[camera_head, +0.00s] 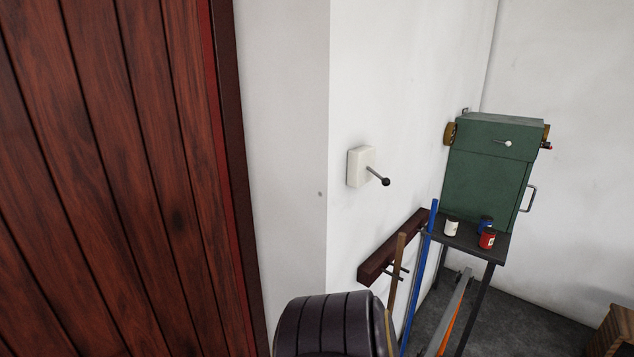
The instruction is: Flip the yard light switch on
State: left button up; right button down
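A light switch (361,167) with a cream-white square plate is fixed to the white wall, right of the wall corner. Its lever (377,175) sticks out from the plate and ends in a black ball that points right and slightly down. No label shows, so I cannot tell for sure that it is the yard light switch, nor whether it is on. Neither of my grippers is in view.
A wooden plank door (110,180) fills the left. A dark ribbed round object (325,325) is at the bottom. A rack (395,247) holds long-handled tools below the switch. A green cabinet (487,165) and a small table (465,238) with several cans stand right.

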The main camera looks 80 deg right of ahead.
aim_at(386, 181)
jog(key=l+z, duration=0.2)
jog(key=z, duration=2.9)
jog(key=l, duration=0.1)
